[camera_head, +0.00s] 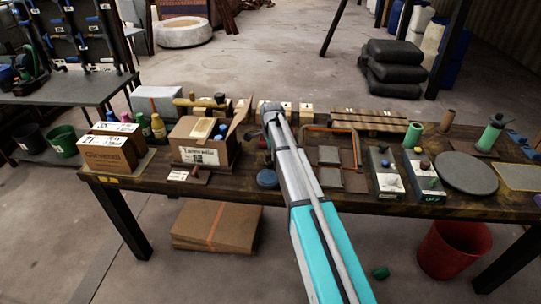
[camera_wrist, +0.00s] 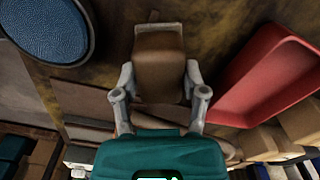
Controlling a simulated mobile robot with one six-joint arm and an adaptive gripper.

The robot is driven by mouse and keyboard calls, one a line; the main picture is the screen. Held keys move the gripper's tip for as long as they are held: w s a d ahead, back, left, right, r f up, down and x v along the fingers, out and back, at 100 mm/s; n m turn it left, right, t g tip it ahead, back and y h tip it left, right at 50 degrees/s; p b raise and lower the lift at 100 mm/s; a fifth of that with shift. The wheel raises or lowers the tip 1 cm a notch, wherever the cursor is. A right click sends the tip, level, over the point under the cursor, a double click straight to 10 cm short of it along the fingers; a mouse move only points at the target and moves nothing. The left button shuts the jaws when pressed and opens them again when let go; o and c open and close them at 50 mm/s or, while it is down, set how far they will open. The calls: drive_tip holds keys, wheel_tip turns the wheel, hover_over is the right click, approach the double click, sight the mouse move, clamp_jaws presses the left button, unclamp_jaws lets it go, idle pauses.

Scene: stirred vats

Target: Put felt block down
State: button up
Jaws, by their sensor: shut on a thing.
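The felt block (camera_wrist: 160,62) looks like a brown block with a paler top edge in the wrist view. My gripper (camera_wrist: 160,82) is shut on it, one grey finger on each side. Dark brown, worn tabletop shows around and beyond the block; I cannot tell whether the block touches it. In the head view my gripper (camera_head: 272,115) is over the middle of the workbench (camera_head: 250,188), at the end of my arm. The block cannot be made out there, and my arm covers part of the bench.
In the wrist view a blue round pad (camera_wrist: 45,28) lies at upper left and a red tray (camera_wrist: 268,82) at right. In the head view an open carton (camera_head: 206,150) stands left of my arm; switch boxes (camera_head: 384,180) and a grey disc (camera_head: 466,173) stand right.

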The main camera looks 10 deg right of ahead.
drive_tip(key=shift+f+b, duration=0.45)
drive_tip(key=o, duration=1)
drive_tip(key=shift+r, duration=0.1)
drive_tip(key=shift+r, duration=0.15)
wheel_tip(320, 180, up, 8)
drive_tip(key=p, duration=0.8)
drive_tip(key=shift+s, duration=0.1)
idle(0.4)
drive_tip(key=s+n, duration=0.5)
drive_tip(key=s, duration=0.4)
drive_tip(key=s+n, duration=0.6)
drive_tip(key=s, duration=0.4)
drive_tip(key=s+n, duration=0.6)
drive_tip(key=s, duration=0.4)
drive_tip(key=shift+a, duration=0.3)
